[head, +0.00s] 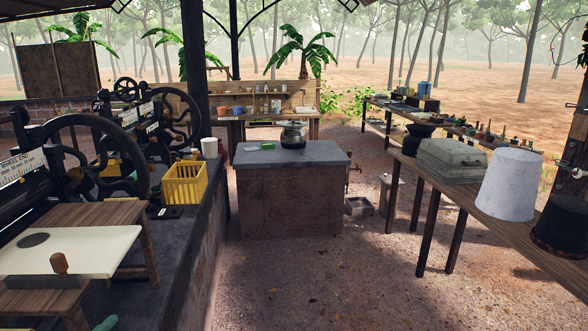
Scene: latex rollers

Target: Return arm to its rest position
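My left arm and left gripper do not show in the head view.
Rollers with large black wheels (98,160) and a yellow crate (185,184) stand on the left. A stone counter (290,153) with a dark pot (293,134) is ahead. A light bucket (508,184) stands on the right table (455,185). Open ground lies between.

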